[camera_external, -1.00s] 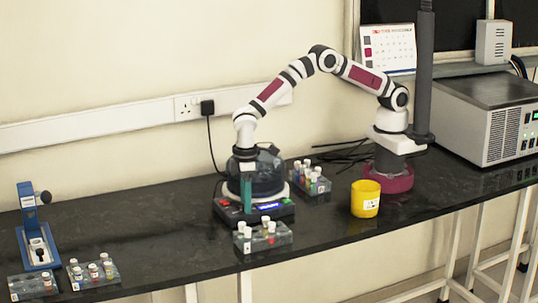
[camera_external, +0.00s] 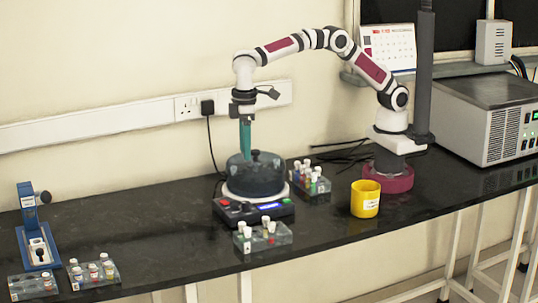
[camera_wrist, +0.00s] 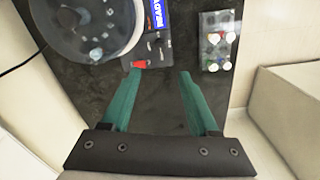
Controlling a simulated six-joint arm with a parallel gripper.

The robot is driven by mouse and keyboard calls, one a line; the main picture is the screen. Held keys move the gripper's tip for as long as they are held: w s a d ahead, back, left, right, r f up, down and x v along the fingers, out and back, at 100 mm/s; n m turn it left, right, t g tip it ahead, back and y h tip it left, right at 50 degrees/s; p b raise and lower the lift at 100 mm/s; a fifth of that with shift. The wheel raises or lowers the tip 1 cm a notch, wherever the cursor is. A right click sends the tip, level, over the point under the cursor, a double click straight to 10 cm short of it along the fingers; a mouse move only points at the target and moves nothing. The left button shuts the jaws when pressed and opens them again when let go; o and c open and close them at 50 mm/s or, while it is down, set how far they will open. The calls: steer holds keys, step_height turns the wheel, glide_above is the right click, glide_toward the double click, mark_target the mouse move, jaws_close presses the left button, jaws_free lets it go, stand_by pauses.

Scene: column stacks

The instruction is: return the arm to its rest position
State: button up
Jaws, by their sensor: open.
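My gripper (camera_external: 245,137) has teal fingers and hangs pointing down above the front left of the round dark machine (camera_external: 256,176). In the wrist view my gripper (camera_wrist: 160,78) is open, with its two fingers well apart and nothing between them. My arm arches up from its magenta-ringed base at the right. The machine has a clear dark lid with a knob and a front panel with a lit blue display; part of it shows at the top left of the wrist view (camera_wrist: 85,25).
A clear rack (camera_external: 262,238) of capped tubes stands in front of the machine, another rack (camera_external: 310,180) behind right. A yellow cup (camera_external: 365,198) stands near my base. A blue device (camera_external: 36,235) and two small racks are at far left. Open bench lies between.

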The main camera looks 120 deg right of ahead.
stand_by(0.3)
steer(key=s+r, duration=0.6)
steer(key=s, duration=0.4)
steer(key=s+f+m+y, duration=0.1)
steer(key=s+f, duration=0.1)
steer(key=s, duration=1.2)
steer(key=s+f+m, duration=0.1)
steer(key=s, duration=1.2)
steer(key=shift+s+a+f+m+y, duration=0.35)
steer(key=shift+s+m+y, duration=0.05)
steer(key=shift+c, duration=0.2)
